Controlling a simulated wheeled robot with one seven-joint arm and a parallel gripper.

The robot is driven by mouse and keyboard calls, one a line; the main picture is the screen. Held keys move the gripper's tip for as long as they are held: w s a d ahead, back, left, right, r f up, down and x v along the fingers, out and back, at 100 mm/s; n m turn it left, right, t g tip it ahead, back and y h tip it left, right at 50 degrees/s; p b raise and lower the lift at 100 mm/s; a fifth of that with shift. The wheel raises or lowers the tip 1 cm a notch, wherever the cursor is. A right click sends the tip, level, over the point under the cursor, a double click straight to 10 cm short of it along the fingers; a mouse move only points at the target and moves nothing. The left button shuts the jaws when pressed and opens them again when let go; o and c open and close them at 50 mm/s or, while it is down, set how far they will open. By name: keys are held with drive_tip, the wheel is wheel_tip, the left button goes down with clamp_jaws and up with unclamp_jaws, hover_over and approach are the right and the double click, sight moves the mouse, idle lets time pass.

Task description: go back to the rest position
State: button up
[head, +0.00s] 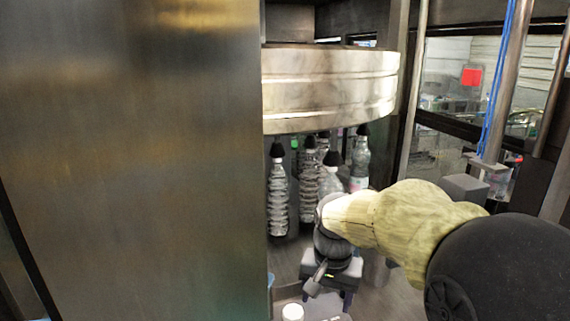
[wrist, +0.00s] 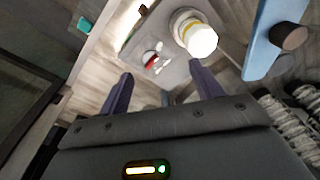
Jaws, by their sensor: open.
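My gripper (wrist: 160,88) shows in the wrist view with its two dark fingers spread apart and nothing between them. In the head view my arm reaches in from the right, and my gripper (head: 318,280) hangs below its wrist, in front of the bottles. Beyond the fingers in the wrist view is a grey surface (wrist: 150,42) with a white round-topped item with a yellow band (wrist: 197,36) and a small red and white item (wrist: 152,60). A white round top (head: 292,312) shows at the bottom of the head view.
Several clear bottles with black tops (head: 278,195) hang under a large metal drum (head: 330,85), close behind my gripper. A broad metal panel (head: 130,160) fills the left. A blue panel (wrist: 268,38) stands at the right in the wrist view. Posts and blue cables (head: 497,80) stand at right.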

drive_tip(key=s+d+f+n+p, duration=0.1)
drive_tip(key=s+d+f, duration=0.2)
drive_tip(key=s, duration=0.2)
drive_tip(key=s+d+f+n+t+p, duration=0.1)
drive_tip(key=s+d+f+n+p, duration=0.1)
drive_tip(key=s, duration=0.3)
drive_tip(key=shift+d+f+n, duration=0.3)
drive_tip(key=shift+d+f, duration=0.4)
drive_tip(key=shift+d, duration=0.15)
drive_tip(key=shift+s, duration=0.1)
wheel_tip(320, 180, down, 5)
drive_tip(key=b, duration=0.4)
